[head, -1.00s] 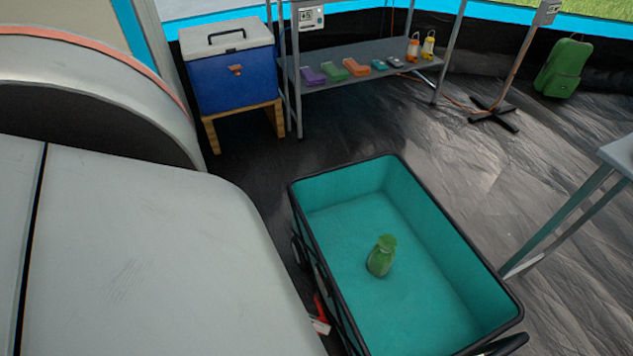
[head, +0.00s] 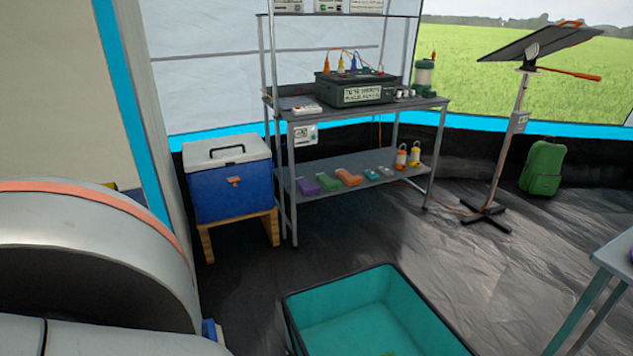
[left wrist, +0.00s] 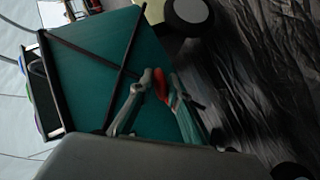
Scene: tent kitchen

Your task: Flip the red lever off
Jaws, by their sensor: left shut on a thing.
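In the left wrist view, a small red piece (left wrist: 160,84), which looks like the red lever, sits between the fingertips of my left gripper (left wrist: 163,80). The gripper is shut on it, beside the teal wall of a wagon (left wrist: 85,85) with crossed dark bars. The fingers hide part of the red piece, so its exact position cannot be told. In the head view, only the far part of the wagon (head: 335,308) shows at the bottom; the lever and left gripper are out of frame there. My right gripper is in neither view.
A blue cooler (head: 232,190) stands on a wooden stand behind the wagon. A metal shelf (head: 350,182) holds several items. A panel stand (head: 508,135) with an orange-red handle (head: 570,73) is at the right, near a green backpack (head: 543,168). A wagon wheel (left wrist: 188,14) shows.

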